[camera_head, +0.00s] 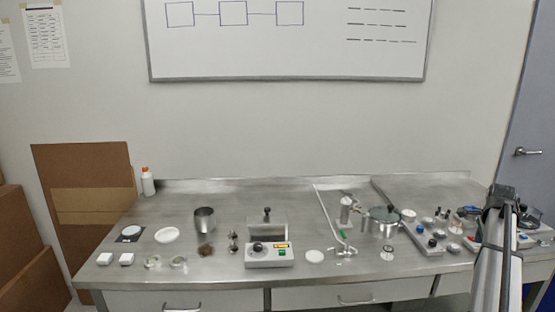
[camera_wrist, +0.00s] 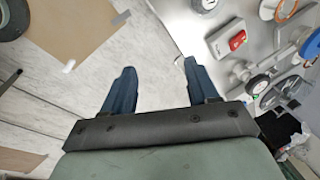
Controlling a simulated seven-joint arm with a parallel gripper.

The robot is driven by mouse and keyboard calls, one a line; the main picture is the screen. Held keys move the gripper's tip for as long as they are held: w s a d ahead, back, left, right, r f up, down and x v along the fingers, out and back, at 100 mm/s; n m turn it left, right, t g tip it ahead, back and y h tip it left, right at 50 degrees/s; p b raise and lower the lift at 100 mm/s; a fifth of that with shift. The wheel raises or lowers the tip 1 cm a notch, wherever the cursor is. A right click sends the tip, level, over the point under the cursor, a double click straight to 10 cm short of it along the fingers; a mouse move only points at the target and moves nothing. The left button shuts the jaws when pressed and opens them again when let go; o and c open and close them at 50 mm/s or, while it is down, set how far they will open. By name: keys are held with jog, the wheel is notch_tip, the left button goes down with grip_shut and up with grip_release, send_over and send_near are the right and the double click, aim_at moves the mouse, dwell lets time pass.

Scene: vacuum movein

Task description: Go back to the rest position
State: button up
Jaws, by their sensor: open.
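My gripper shows in the wrist view (camera_wrist: 160,85), with its two dark blue fingers spread apart and nothing between them. Behind the fingers there lie the pale floor and the edge of the steel bench. In the head view my arm reaches in at the lower right, over the right end of the steel bench (camera_head: 190,284). The fingertips cannot be made out clearly there.
A white bottle (camera_head: 147,181) stands at the back left. Cardboard (camera_head: 84,190) leans at the left.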

jog(key=s+d+f+n, duration=0.2)
jog(key=s+f, duration=0.3)
jog(key=f, duration=0.4)
jog(key=s+a+f+n+g+y, duration=0.15)
jog(key=a+f+n, duration=0.35)
jog(key=a+f, duration=1.05)
jog(key=s+a+f+n+g+y, duration=0.1)
jog(key=s+a+f+n+g, duration=0.3)
jog(key=a+f, duration=1.15)
jog(key=s+a+f+n+g, duration=0.1)
jog(key=s+a+f+n, duration=0.2)
jog(key=s+a+f, duration=0.35)
jog(key=s+a+f+n, duration=0.35)
jog(key=s+a, duration=0.35)
jog(key=a, duration=0.3)
jog(key=s+a+f+n+g, duration=0.1)
jog(key=s+a, duration=0.3)
jog(key=s, duration=0.5)
jog(key=s+a+f+n+g, duration=0.1)
jog(key=s+a+f+n, duration=0.2)
jog(key=s, duration=0.5)
jog(key=shift+s+a+f+n+h, duration=0.35)
jog(key=shift+a+n, duration=0.2)
jog(key=shift+n, duration=0.2)
jog(key=shift+r+g, duration=0.1)
jog(key=shift+g, duration=0.15)
jog(key=shift+c, duration=0.3)
